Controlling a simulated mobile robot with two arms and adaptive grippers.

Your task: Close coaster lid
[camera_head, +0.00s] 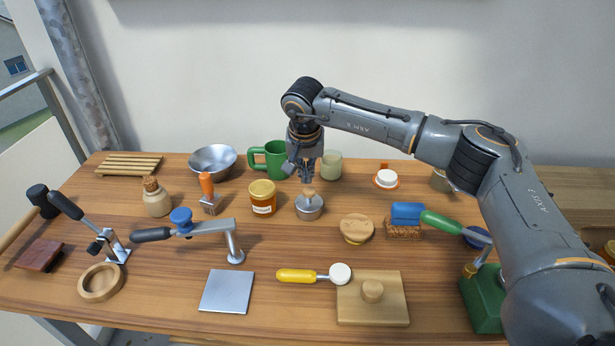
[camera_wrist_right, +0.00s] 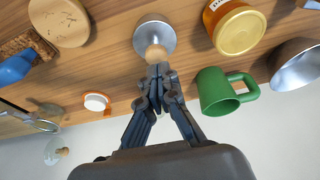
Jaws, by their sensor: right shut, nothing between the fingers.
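A round wooden disc (camera_head: 357,227), which looks like the coaster lid, lies over something yellow right of the middle of the table. It also shows at the top left of the wrist view (camera_wrist_right: 60,20). What lies beneath it is mostly hidden. My right gripper (camera_head: 308,180) points down, shut and empty, just above the wooden knob (camera_head: 308,192) of a small round metal piece (camera_head: 309,208). In the wrist view the fingertips (camera_wrist_right: 157,72) overlap the knob (camera_wrist_right: 155,54); I cannot tell if they touch it. My left gripper is not in view.
A honey jar (camera_head: 262,197), green mug (camera_head: 267,160) and pale cup (camera_head: 331,165) stand close around the gripper. A blue-topped brush (camera_head: 406,212) is right of the disc. A knobbed board (camera_head: 390,310) and yellow-handled tool (camera_head: 297,276) lie in front.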

